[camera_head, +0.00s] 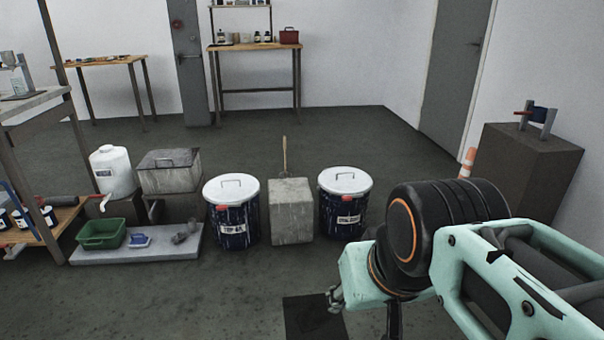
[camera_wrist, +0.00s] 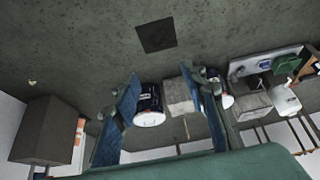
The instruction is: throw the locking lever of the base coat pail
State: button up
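Two dark blue pails with white lids stand on the floor in the head view, a left pail (camera_head: 232,222) and a right pail (camera_head: 343,215). Each has a wire handle on its lid, a red piece at the front of its rim and a white label. The labels are too small to read surely, so I cannot tell which is the base coat pail. My gripper (camera_wrist: 160,73) is open and empty in the wrist view, its two blue fingers spread apart. One pail (camera_wrist: 149,104) shows beyond and between them, apart from them. The other is partly hidden by a finger.
A concrete block (camera_head: 291,215) stands between the pails. Left are a low slab (camera_head: 150,252) with a green tub (camera_head: 102,233), and a white jug (camera_head: 111,172). A dark pedestal (camera_head: 530,170) stands right. The floor before the pails is clear, with a dark square (camera_head: 313,314).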

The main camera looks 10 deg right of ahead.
aim_at(346, 198)
jog(key=i+l, duration=0.45)
jog(key=i, duration=0.15)
jog(key=i+l, duration=0.5)
jog(key=i, duration=0.05)
